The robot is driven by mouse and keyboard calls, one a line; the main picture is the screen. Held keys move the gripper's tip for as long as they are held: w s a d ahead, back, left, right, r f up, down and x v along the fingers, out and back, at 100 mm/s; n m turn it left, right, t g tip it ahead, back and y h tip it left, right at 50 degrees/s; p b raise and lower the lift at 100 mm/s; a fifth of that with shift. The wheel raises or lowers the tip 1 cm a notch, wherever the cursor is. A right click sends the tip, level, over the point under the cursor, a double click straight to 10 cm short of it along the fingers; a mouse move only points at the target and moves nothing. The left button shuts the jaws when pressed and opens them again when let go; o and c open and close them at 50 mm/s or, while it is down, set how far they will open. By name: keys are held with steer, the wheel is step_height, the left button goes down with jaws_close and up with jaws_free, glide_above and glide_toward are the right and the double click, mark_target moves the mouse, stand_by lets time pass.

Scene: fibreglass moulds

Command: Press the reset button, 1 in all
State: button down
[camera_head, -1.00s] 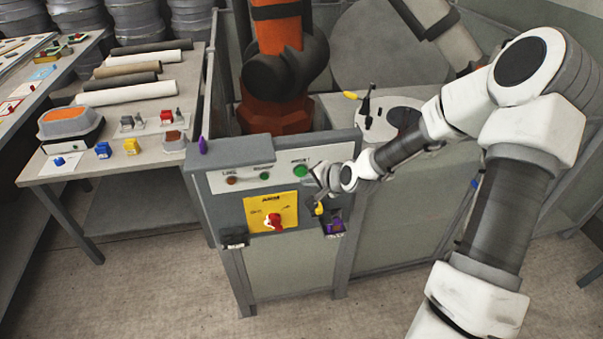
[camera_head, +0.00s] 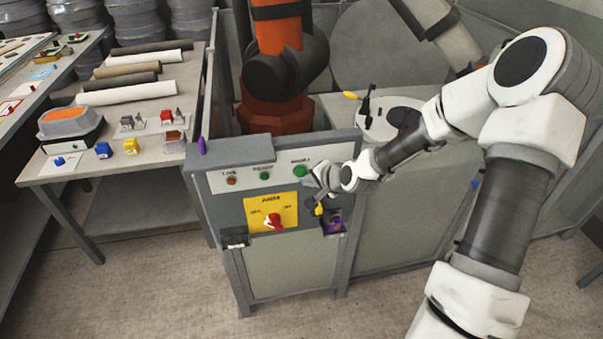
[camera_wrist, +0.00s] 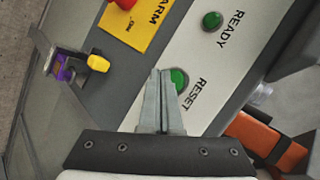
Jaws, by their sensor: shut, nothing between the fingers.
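The green reset button (camera_wrist: 179,80) sits on the white strip of the panel, beside the word RESET, in the wrist view. In the head view it is the rightmost green button (camera_head: 299,171). My gripper (camera_wrist: 161,72) is shut and empty, with its fingertips over the panel beside the reset button and partly covering its edge in the wrist view. In the head view my gripper (camera_head: 312,181) is just right of and below the button. I cannot tell whether the tips touch the panel.
A second green button (camera_wrist: 212,20) is marked READY. A red rotary switch (camera_head: 273,221) sits on a yellow plate (camera_head: 255,208). A small holder with purple (camera_head: 335,224) and yellow (camera_wrist: 98,62) items sticks out below my gripper. An orange robot (camera_head: 279,70) stands behind the panel.

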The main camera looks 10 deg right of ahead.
steer(key=shift+w, duration=0.15)
stand_by(0.3)
steer(key=shift+w, duration=0.3)
steer(key=shift+w, duration=0.4)
stand_by(0.8)
steer(key=shift+s, duration=0.85)
steer(key=shift+s+p, duration=0.6)
steer(key=shift+s, duration=1.9)
